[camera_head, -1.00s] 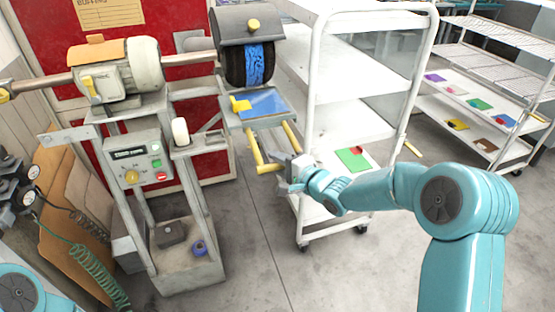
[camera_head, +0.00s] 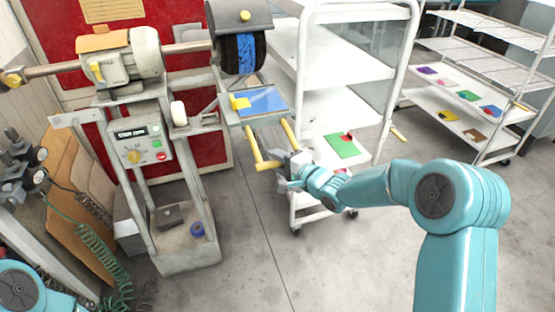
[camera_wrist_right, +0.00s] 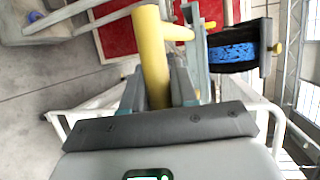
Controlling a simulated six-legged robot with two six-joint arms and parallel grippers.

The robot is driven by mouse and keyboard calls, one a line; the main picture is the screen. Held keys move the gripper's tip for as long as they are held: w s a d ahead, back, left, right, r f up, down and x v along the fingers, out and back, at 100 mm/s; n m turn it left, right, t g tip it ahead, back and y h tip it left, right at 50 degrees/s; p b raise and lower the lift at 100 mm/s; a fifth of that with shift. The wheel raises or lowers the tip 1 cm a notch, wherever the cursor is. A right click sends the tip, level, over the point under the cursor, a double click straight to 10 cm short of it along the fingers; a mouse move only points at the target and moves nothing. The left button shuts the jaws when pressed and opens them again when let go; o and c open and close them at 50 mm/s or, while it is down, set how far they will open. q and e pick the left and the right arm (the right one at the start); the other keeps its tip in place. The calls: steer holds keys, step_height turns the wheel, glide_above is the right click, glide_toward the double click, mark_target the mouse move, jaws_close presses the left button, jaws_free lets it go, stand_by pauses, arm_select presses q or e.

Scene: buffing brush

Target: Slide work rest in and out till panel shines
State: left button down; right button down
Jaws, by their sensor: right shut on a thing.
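The work rest (camera_head: 257,122) is a grey plate below the buffing brush, with a blue panel (camera_head: 264,101) on it and a yellow clamp (camera_head: 240,103) at the panel's left. The brush (camera_head: 246,55) is a dark wheel with a blue band under a grey hood; it also shows in the right wrist view (camera_wrist_right: 230,52). A yellow handle (camera_head: 257,150) hangs from the rest. My right gripper (camera_head: 285,165) is shut on the yellow handle, which fills the jaws in the right wrist view (camera_wrist_right: 153,60). My left gripper is out of view; only a bit of that arm shows at lower left.
A white cart (camera_head: 345,68) stands just right of the rest, close to my right gripper. The buffer's control box (camera_head: 142,143) is at left. Wire shelves (camera_head: 480,60) with coloured panels stand at far right. The floor in front is clear.

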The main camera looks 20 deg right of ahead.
steer(key=shift+w, duration=0.1)
steer(key=c, duration=1)
jaws_free()
steer(key=shift+w, duration=0.15)
steer(key=shift+o, duration=0.2)
steer(key=b+v, duration=0.1)
steer(key=v, duration=1.5)
